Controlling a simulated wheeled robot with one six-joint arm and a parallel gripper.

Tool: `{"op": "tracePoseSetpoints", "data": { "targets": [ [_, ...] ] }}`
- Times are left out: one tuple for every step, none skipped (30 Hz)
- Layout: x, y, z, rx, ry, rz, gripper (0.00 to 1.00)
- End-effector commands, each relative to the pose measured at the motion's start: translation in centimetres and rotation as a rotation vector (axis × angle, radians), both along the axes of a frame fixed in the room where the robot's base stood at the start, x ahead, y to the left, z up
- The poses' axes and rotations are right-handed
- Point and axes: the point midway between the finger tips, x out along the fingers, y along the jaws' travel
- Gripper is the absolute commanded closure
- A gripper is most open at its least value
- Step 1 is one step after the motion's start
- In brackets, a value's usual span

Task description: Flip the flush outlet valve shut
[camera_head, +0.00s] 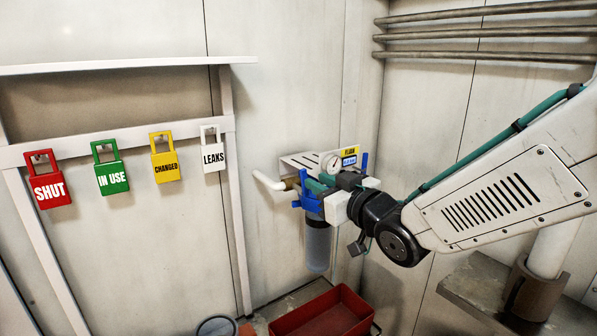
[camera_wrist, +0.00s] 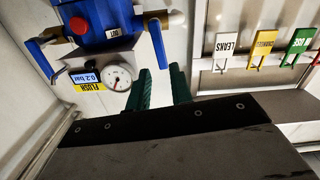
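A blue filter head (camera_wrist: 90,20) with an OUT label (camera_wrist: 112,33) shows upside down in the wrist view. Beside that label a blue lever handle (camera_wrist: 158,42) sits on a white pipe, its length running across the pipe. A second blue lever handle (camera_wrist: 40,60) is on the other side. My gripper (camera_wrist: 160,70) is open, with its two green fingers apart. The tip of the OUT-side handle appears at the gap between the fingertips; contact cannot be told. In the head view my gripper (camera_head: 318,184) is at the filter unit, partly hidden by my wrist.
A round pressure gauge (camera_wrist: 115,77) and yellow FLUSH label (camera_wrist: 90,87) with a 0.2 bar display lie close to the fingers. Several coloured tags, including SHUT (camera_head: 48,190), hang on a rail at left. A red crate (camera_head: 322,315) stands below the clear filter bowl (camera_head: 318,245).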

Motion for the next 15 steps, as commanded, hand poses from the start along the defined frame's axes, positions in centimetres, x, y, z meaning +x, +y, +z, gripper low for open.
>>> {"op": "tracePoseSetpoints", "data": {
  "targets": [
    [0.1, 0.4, 0.1, 0.006, -0.008, 0.009, 0.78],
    [0.3, 0.6, 0.1, 0.008, -0.012, 0.013, 0.78],
    [0.6, 0.9, 0.1, 0.011, -0.014, 0.015, 0.78],
    [0.9, 1.1, 0.1, 0.011, -0.015, 0.015, 0.78],
    [1.2, 1.3, 0.2, 0.011, -0.016, 0.016, 0.78],
    [1.7, 1.6, 0.1, 0.011, -0.015, 0.015, 0.78],
    [2.1, 1.9, 0.1, 0.011, -0.015, 0.015, 0.78],
    [2.5, 2.2, 0.1, 0.011, -0.015, 0.015, 0.78],
    [3.1, 2.6, 0.1, 0.011, -0.015, 0.014, 0.78],
    [3.5, 2.8, 0.1, 0.011, -0.015, 0.014, 0.78],
    [3.9, 3.1, 0.1, 0.011, -0.014, 0.014, 0.78],
    [4.4, 3.5, 0.1, 0.011, -0.014, 0.014, 0.78],
    [4.8, 3.7, 0.1, 0.011, -0.014, 0.014, 0.78],
    [5.1, 3.9, 0.1, 0.01, -0.014, 0.014, 0.78],
    [5.5, 4.1, 0.2, 0.01, -0.014, 0.013, 0.78]
  ]
}}
